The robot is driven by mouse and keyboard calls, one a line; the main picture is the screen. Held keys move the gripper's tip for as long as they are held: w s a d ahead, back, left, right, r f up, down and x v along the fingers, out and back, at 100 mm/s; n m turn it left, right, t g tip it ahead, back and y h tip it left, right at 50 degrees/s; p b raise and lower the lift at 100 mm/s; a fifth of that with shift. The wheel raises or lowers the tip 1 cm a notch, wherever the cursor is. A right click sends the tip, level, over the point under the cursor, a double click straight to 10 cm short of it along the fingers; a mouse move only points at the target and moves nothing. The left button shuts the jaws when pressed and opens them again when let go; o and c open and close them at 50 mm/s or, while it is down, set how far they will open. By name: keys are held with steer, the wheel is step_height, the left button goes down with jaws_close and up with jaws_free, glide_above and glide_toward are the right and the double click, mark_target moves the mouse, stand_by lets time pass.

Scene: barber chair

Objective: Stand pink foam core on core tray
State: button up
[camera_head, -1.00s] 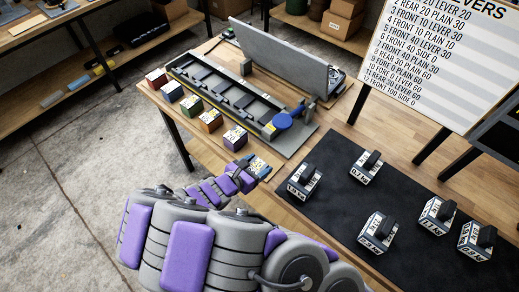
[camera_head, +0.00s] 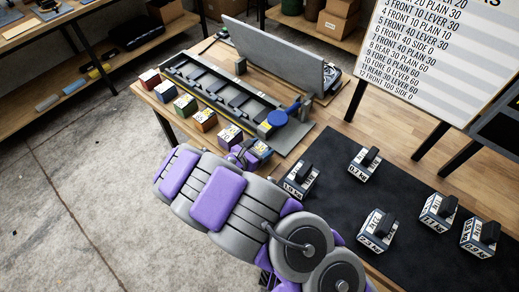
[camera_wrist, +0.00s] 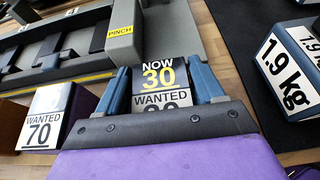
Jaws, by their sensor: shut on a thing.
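My gripper (camera_wrist: 158,84) is shut on a labelled block (camera_wrist: 160,98), with one blue-grey finger on each side of it. The block's label reads "NOW 30" above "WANTED"; the lower number is partly hidden. In the head view my gripper (camera_head: 246,156) and the block (camera_head: 260,149) are at the right end of a row of coloured blocks, by the long slotted device. I cannot tell whether the block rests on the table. I cannot make out a pink foam core or a core tray in either view.
A block marked "WANTED 70" (camera_wrist: 45,120) stands left of my gripper. The slotted device (camera_head: 215,88) lies behind, with a blue knob (camera_head: 278,118). Several weights, one marked 1.9 kg (camera_wrist: 290,70), stand on a black mat (camera_head: 335,205). A lower shelf (camera_head: 50,112) holds coloured cylinders.

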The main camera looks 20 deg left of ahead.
steer(key=shift+a, duration=0.4)
steer(key=o, duration=0.9)
steer(key=shift+a+f, duration=0.1)
steer(key=shift+a, duration=0.1)
steer(key=shift+c, duration=0.2)
steer(key=shift+o, duration=1)
steer(key=shift+d, duration=0.5)
steer(key=shift+s+r, duration=0.1)
steer(key=shift+r, duration=0.1)
steer(key=p+v, duration=0.2)
steer(key=v, duration=1)
steer(key=shift+a, duration=0.2)
